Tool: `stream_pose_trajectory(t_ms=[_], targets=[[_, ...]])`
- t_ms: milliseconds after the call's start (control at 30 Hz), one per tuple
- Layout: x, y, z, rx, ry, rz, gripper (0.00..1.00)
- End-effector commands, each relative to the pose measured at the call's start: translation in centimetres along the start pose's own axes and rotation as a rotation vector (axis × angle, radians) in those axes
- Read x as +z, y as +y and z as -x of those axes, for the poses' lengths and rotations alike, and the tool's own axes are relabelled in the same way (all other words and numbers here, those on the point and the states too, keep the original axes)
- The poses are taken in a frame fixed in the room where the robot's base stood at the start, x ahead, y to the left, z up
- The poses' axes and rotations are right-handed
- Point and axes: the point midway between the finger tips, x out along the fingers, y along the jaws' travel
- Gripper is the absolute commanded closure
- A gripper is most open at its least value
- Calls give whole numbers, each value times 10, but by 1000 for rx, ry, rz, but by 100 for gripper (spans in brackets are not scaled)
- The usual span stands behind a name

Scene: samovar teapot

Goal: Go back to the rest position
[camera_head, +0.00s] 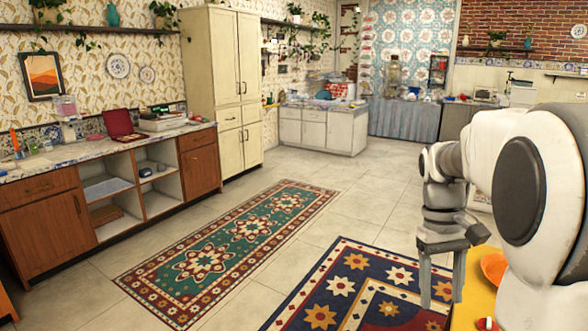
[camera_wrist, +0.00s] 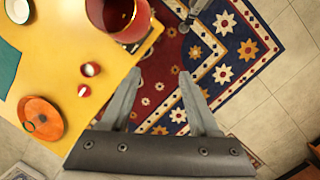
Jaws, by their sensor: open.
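My gripper (camera_head: 441,290) hangs at the right of the head view, fingers pointing down, beside the yellow table (camera_head: 470,306). In the wrist view the two fingers of my gripper (camera_wrist: 159,76) are spread apart with nothing between them. They are over the table's edge and the patterned rug. A red, shiny round vessel (camera_wrist: 125,22) stands on the table (camera_wrist: 60,50) near its edge, just beyond the left finger. It is cut off by the top of the picture.
An orange plate (camera_wrist: 41,118) lies on the table; two small red-and-white items (camera_wrist: 90,69) (camera_wrist: 84,91) stand near it. A white dish (camera_wrist: 18,10) and green item (camera_wrist: 8,66) are at the left. Rugs (camera_head: 225,255) and open floor lie beyond. A wooden counter (camera_head: 45,225) lines the left wall.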

Motion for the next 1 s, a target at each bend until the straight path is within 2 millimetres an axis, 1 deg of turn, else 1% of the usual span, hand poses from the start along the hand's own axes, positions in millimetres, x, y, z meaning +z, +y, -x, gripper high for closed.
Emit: stream_pose_trajectory(t_ms=[33,100,300,433,600,700,833,1000], targets=[[11,-9,12,-3,45,-1,38],[23,-20,22,-7,103,-7,38],[58,-51,44,-20,264,-24,38],[81,-71,53,-29,367,-36,38],[111,-94,58,-40,499,-51,38],[126,-106,57,-47,572,-62,38],[141,-118,54,-55,649,-74,38],[151,-125,50,-60,705,-84,38]])
